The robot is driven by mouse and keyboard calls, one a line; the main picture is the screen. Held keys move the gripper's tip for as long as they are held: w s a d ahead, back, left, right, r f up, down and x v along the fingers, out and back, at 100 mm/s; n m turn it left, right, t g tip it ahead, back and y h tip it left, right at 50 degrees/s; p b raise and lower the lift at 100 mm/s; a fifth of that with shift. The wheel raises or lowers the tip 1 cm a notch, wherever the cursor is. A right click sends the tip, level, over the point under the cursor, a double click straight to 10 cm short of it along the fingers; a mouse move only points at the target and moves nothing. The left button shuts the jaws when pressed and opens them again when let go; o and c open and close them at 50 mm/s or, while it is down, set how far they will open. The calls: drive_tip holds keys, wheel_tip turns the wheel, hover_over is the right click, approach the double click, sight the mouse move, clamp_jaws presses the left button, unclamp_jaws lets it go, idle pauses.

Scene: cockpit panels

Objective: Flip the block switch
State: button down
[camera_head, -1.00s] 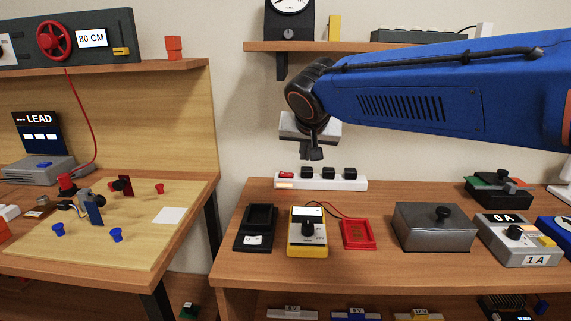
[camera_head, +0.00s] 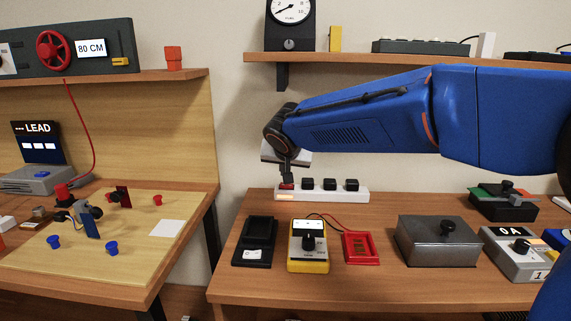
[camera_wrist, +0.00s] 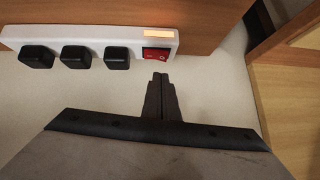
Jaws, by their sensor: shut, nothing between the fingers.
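A white power block (camera_head: 335,194) lies at the back edge of the right table, near the wall. It carries a red rocker switch (camera_head: 287,184) at its left end, an orange lit strip below that, and three black plugs (camera_head: 331,184). In the wrist view the red switch (camera_wrist: 156,54) sits at the right end of the block (camera_wrist: 110,34), beside the lit strip (camera_wrist: 145,33). My gripper (camera_head: 287,179) is shut and empty, pointing down at the switch. In the wrist view its fingertips (camera_wrist: 160,76) are just short of the switch; I cannot tell whether they touch it.
In front of the block stand a black device (camera_head: 256,240), a yellow meter (camera_head: 308,246), a red tray (camera_head: 361,247) and a grey box (camera_head: 437,241). A shelf (camera_head: 400,59) hangs above my arm. The left table holds a pegboard with several parts.

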drive_tip(key=shift+s+a+f, duration=0.1)
drive_tip(key=shift+a+f, duration=0.05)
drive_tip(key=shift+f, duration=1.45)
